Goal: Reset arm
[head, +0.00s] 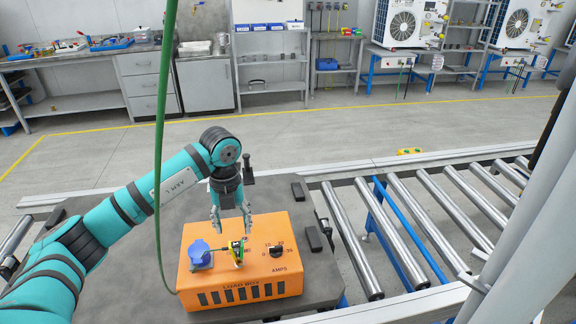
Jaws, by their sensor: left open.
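My left arm reaches in from the left, and its gripper (231,222) points down over an orange load box (262,263). The left gripper is open, its fingers apart just above or beside a small yellow and green part (237,250) on the box top. I cannot tell whether the fingers touch that part. A blue round part (200,252) sits on the box top to the left, and a black knob (275,249) with an "AMPS" scale sits to the right. My right gripper is not in view.
The box stands on a dark grey plate (110,275). A roller conveyor (420,225) runs to the right. A green cable (160,150) hangs down in front of my left arm. A grey post (525,180) stands at right. Benches and shelves line the back beyond open floor.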

